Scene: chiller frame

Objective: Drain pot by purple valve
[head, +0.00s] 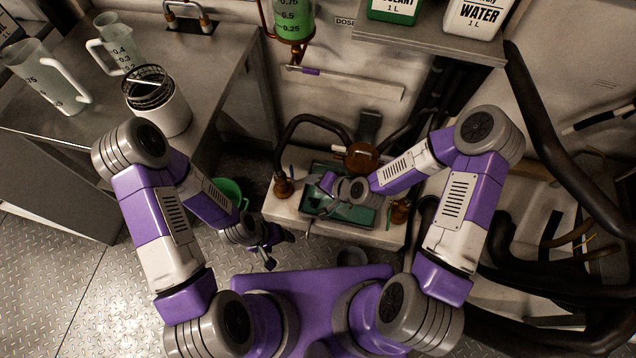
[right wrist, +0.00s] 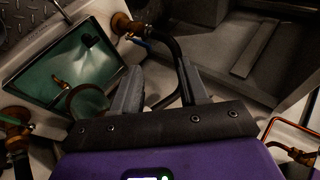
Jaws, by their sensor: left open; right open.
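The dosing pot (head: 294,18) is a clear cylinder of green liquid with a scale, at the top of the head view. Under it is copper pipework, with a thin lever with a purple sleeve, the purple valve (head: 306,71), lying roughly level. My right gripper (head: 314,204) is over the green-filled tank, well below the valve in the picture. In the right wrist view it (right wrist: 160,88) is open, with a black hose behind its fingers. My left gripper (head: 280,250) is open and low over the floor, left of the tank. Neither gripper touches the valve.
The green tank (head: 362,222) sits in a white unit with brass fittings and black hoses. A green bucket (head: 232,188) is on the floor. Jugs (head: 48,80) and a white tub (head: 172,115) stand on the left bench. Bottles (head: 474,16) stand on the shelf.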

